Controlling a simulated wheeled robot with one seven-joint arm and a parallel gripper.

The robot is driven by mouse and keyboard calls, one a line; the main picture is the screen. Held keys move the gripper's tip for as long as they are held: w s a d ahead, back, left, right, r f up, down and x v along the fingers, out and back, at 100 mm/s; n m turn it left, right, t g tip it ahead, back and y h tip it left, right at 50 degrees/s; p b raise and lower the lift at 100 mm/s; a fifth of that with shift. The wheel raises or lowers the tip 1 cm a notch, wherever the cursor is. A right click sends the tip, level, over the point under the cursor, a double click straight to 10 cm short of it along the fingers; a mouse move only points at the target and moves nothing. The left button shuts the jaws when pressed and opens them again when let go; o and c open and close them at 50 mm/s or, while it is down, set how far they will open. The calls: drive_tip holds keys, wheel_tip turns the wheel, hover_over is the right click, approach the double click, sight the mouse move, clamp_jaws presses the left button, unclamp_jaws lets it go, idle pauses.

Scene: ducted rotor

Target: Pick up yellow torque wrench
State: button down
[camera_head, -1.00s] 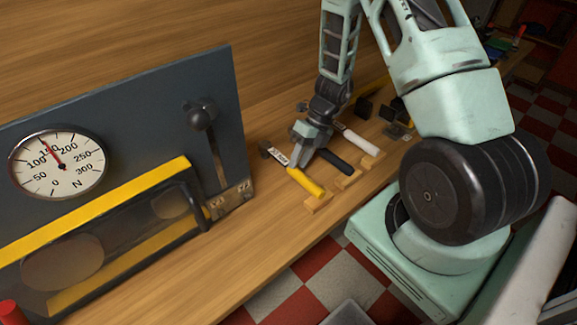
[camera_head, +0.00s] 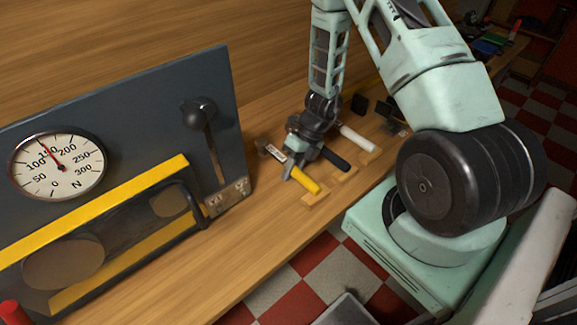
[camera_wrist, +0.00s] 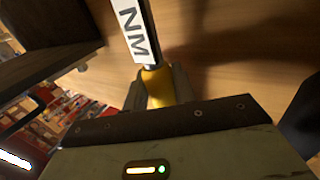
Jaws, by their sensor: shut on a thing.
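The yellow torque wrench (camera_head: 308,184) has a yellow handle and a shaft with a white label, at the near end of a row of wrenches on the wooden bench. In the wrist view its yellow handle (camera_wrist: 157,85) lies between the fingers, with the white "NM" label (camera_wrist: 132,30) beyond. My gripper (camera_head: 289,172) is shut on the wrench near where the handle meets the shaft. In the wrist view my gripper (camera_wrist: 160,90) has a finger on each side of the handle. Whether the wrench is clear of its wooden holder I cannot tell.
A black-handled wrench (camera_head: 334,159) and a white-handled wrench (camera_head: 358,139) lie just beyond on wooden blocks (camera_head: 345,175). A grey panel (camera_head: 150,120) with a gauge (camera_head: 57,165) and a lever (camera_head: 199,113) stands to the left. The bench front is clear.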

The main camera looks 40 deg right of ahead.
drive_tip(key=shift+r, duration=0.15)
wheel_tip(320, 180, up, 10)
drive_tip(key=shift+f, duration=0.1)
idle(0.3)
idle(0.7)
